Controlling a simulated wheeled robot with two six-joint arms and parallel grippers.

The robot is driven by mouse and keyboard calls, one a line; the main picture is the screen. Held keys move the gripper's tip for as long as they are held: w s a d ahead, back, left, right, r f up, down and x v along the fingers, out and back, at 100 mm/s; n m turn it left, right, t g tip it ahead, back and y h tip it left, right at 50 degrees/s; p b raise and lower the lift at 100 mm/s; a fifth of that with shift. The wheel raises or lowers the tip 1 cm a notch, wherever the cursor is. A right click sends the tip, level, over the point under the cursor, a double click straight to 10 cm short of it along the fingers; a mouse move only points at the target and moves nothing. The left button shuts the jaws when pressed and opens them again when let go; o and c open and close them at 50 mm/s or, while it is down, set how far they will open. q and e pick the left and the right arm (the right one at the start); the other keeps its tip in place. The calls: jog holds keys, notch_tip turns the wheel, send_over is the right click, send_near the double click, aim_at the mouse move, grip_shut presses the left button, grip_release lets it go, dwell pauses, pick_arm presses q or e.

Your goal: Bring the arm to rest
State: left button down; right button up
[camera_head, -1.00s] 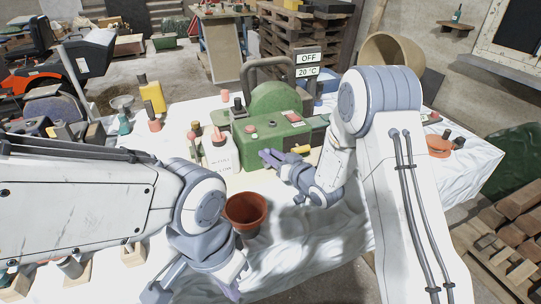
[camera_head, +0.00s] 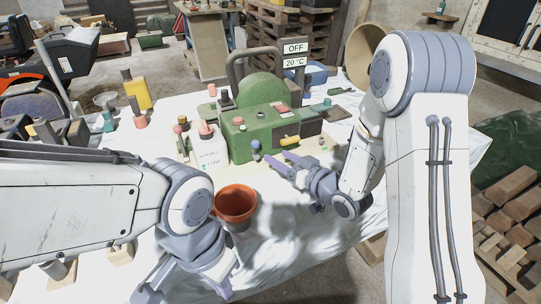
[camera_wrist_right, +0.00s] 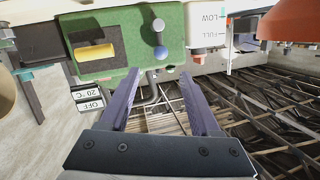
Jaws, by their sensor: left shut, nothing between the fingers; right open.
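My right arm comes in from the right in the head view. Its gripper (camera_head: 283,164) is open and empty, just in front of the green machine (camera_head: 240,146). In the right wrist view the two fingers of this gripper (camera_wrist_right: 160,98) stand apart, with the machine's green front (camera_wrist_right: 125,30) and a blue-knobbed lever (camera_wrist_right: 160,53) beyond them. The lever (camera_head: 255,147) also shows left of the fingertips in the head view, apart from them. My left gripper (camera_head: 190,290) is low at the picture's bottom, shut and empty, partly hidden by its own wrist.
A white bottle (camera_head: 208,150) stands left of the machine. The sign (camera_head: 295,54) reads OFF and 20 °C.

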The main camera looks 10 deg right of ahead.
jog(key=shift+s+d+r, duration=0.1)
jog(key=shift+s+d, duration=0.15)
jog(key=shift+s, duration=0.2)
